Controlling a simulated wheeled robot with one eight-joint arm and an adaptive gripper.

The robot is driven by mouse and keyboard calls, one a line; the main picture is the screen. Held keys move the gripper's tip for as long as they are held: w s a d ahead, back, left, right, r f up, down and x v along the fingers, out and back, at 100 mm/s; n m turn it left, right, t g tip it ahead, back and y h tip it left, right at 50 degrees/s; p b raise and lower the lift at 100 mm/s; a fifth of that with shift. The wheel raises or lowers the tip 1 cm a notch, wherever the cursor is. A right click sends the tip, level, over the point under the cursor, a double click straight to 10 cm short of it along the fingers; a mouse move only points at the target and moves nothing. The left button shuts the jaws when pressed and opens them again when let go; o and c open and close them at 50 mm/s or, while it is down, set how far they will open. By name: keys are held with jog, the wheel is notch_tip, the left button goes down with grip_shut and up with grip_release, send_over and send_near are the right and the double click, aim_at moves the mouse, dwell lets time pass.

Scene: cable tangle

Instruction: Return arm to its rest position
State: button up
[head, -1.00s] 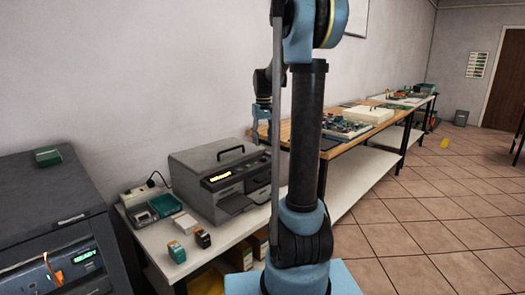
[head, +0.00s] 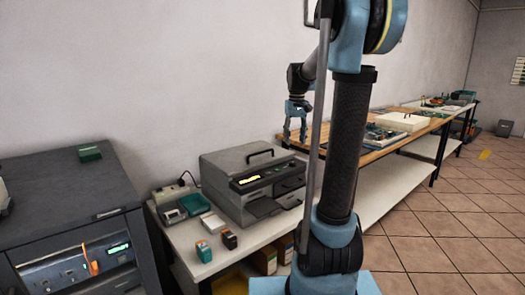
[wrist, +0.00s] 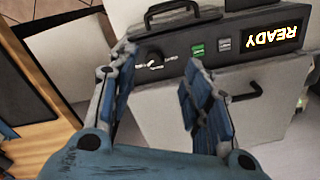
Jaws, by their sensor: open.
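My gripper (head: 296,130) hangs from my arm in front of the wall, above and to the right of the grey machine (head: 248,183) in the head view. In the wrist view my gripper (wrist: 160,85) has its two blue fingers apart with nothing between them. Beyond the fingers the machine's front (wrist: 185,105) shows, with a black handle and a lit READY display (wrist: 270,38). My arm's dark column stands in front of part of the benches.
A white bench (head: 185,240) holds the machine, a charger (head: 172,214) and small boxes. A dark cabinet (head: 75,215) stands at left. A wooden workbench (head: 385,148) with boards and a white box (head: 402,121) runs back at right. The tiled floor (head: 450,240) is open.

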jog(key=s+f+t, duration=0.1)
jog(key=s+f, duration=0.2)
jog(key=s, duration=0.5)
jog(key=s+f, duration=0.2)
jog(key=s, duration=0.7)
jog(key=s+f+m+t, duration=0.1)
jog(key=s+f, duration=1.2)
jog(key=s, duration=0.1)
jog(key=shift+s+f, duration=0.15)
jog(key=shift+f, duration=0.15)
